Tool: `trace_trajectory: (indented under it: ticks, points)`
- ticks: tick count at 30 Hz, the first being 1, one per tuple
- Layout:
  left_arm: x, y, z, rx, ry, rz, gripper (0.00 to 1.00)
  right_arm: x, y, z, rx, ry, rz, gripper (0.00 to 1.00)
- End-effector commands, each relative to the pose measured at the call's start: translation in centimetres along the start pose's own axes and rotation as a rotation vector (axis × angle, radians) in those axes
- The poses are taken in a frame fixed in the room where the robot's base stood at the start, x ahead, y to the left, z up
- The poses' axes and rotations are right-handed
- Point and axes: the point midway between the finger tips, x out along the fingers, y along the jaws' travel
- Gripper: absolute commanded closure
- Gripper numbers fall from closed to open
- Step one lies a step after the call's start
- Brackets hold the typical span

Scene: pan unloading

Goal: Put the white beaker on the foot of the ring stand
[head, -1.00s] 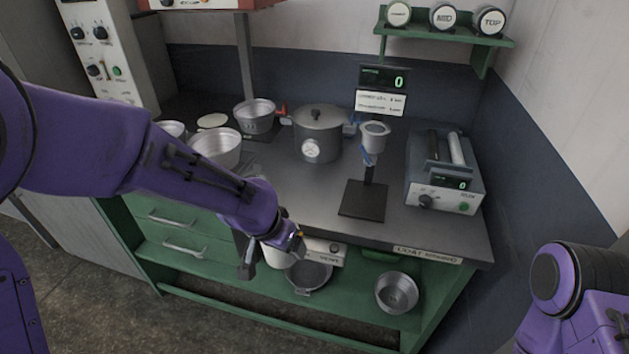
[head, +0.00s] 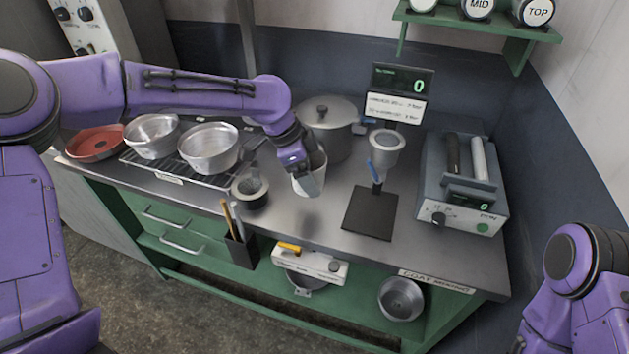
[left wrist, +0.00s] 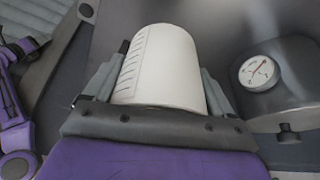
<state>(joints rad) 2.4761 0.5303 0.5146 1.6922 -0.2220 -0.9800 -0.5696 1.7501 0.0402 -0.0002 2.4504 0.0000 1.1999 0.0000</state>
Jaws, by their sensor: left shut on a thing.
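The white beaker (head: 313,178) is held in my left gripper (head: 304,172), above the counter and left of the ring stand. In the left wrist view the beaker (left wrist: 163,68), with dark graduation marks, sits between both fingers of my left gripper (left wrist: 160,85). The ring stand has a dark square foot (head: 370,213), bare on top, and holds a grey funnel-like cup (head: 384,150) above its back part.
A lidded pot with a gauge (head: 335,125) stands behind the beaker; it also shows in the left wrist view (left wrist: 285,85). A grey device (head: 462,185) stands right of the foot. Metal pans (head: 209,150) and a small dark-rimmed cup (head: 250,189) stand to the left.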

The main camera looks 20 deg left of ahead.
Motion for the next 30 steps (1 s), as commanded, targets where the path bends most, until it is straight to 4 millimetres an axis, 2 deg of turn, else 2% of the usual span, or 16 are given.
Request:
trace_trajectory:
  ticks: [1,3,6,10,14,26,27,28,30]
  points:
    - [1.3,-0.7,0.3,-0.004,-0.004,0.008,0.46,-0.4,0.0,-0.2,0.000,0.000,0.000,0.57]
    - [2.6,-1.8,0.4,-0.003,-0.004,0.005,0.46,-0.7,0.1,-0.3,0.000,0.000,0.000,0.57]
    - [3.9,-2.8,0.6,-0.004,-0.002,0.003,0.46,-0.9,0.1,-0.4,0.000,0.000,0.000,0.57]
    - [5.5,-3.6,0.9,-0.003,-0.003,0.005,0.46,-1.3,0.1,-0.5,0.000,0.000,0.000,0.57]
    - [7.5,-3.5,1.7,-0.003,-0.003,0.003,0.46,-1.5,0.1,-0.6,0.000,0.000,0.000,0.57]
    - [8.2,-3.5,2.0,-0.002,-0.002,0.001,0.46,-1.3,0.1,-0.6,0.000,0.000,0.000,0.57]
    - [8.2,-3.5,2.1,-0.003,-0.002,0.001,0.09,-1.4,0.1,-0.6,0.000,0.000,0.000,0.57]
    - [8.2,-3.5,2.0,-0.003,-0.002,0.001,0.00,-1.4,0.1,-0.6,0.000,0.000,0.000,0.57]
    - [8.2,-3.5,2.0,-0.003,-0.002,0.001,0.00,-1.4,0.1,-0.6,0.000,0.000,0.000,0.57]
